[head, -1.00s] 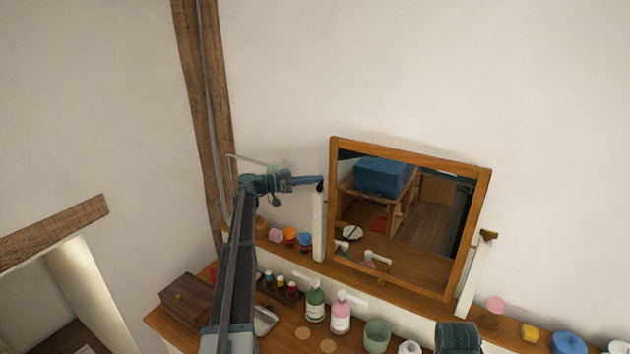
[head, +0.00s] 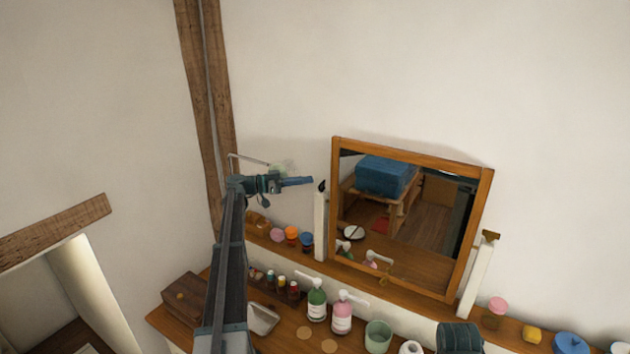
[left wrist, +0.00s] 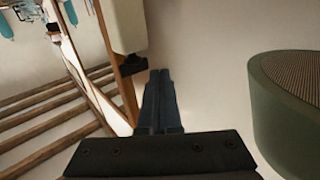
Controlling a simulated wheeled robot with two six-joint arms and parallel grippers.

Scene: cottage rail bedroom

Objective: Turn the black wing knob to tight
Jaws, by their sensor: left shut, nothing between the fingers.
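The black wing knob (head: 321,186) sits at the top of the white left post (head: 319,226) beside the wood-framed mirror (head: 412,217). In the left wrist view the dark knob (left wrist: 133,65) shows on the pale post (left wrist: 124,25), just ahead and left of the fingertips. My left gripper (head: 311,181) is shut and empty, its blue fingers pointing right at the knob with a small gap between. The fingers also show in the left wrist view (left wrist: 160,78). Whether the knob is tight cannot be told. My right gripper does not show clearly; a dark green part of mine is at the bottom.
A brass-coloured knob (head: 490,236) tops the right post. Below, bottles (head: 317,300), jars and a wooden box (head: 187,298) crowd the dresser top. A thin rail (head: 250,159) and timber beam (head: 207,110) stand behind my left arm. The wall above the mirror is clear.

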